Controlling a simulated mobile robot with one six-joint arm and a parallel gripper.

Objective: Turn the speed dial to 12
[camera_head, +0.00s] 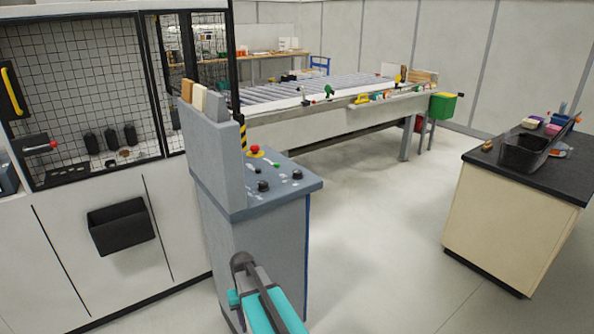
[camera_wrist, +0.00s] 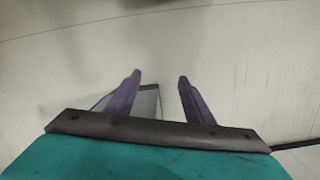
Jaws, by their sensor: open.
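A grey control console (camera_head: 250,230) stands in the middle of the head view. Its sloped top carries two black round knobs, a front one (camera_head: 263,186) and a right one (camera_head: 297,174). I cannot tell which is the speed dial, and any scale marks are too small to read. My gripper (camera_wrist: 160,80) is open and empty in the wrist view, its two purple fingers apart. No knob shows between them. In the head view my teal arm is low, in front of the console, and the fingers cannot be made out.
A red mushroom button (camera_head: 255,149) on a yellow base and small levers share the console top. A mesh-fronted machine with a black bin (camera_head: 121,225) stands left. A roller table (camera_head: 330,88) lies behind. A black-topped cabinet (camera_head: 520,210) stands right, with open floor between.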

